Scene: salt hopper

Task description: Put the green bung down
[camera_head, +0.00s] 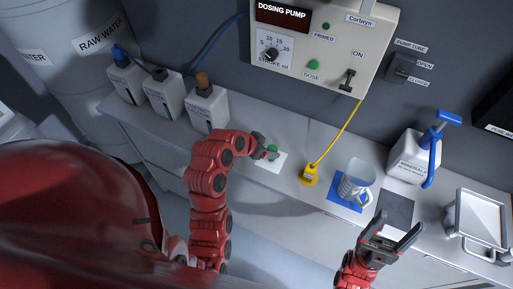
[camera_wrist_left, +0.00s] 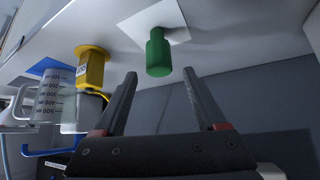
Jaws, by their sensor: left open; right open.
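The green bung (camera_head: 272,149) stands on a white square pad (camera_head: 270,164) on the bench. My left gripper (camera_head: 264,149) is open right beside the bung. In the left wrist view its two fingers (camera_wrist_left: 159,76) are spread, with the bung at their tips and no finger closed on it. My right gripper (camera_head: 402,236) is open and empty, near the front edge of the bench at the right.
A yellow nozzle (camera_head: 309,175) on a yellow cable, a clear jug (camera_head: 355,184) on a blue mat and a dark grey mat (camera_head: 396,207) lie right of the pad. White bottles (camera_head: 207,108) stand at left.

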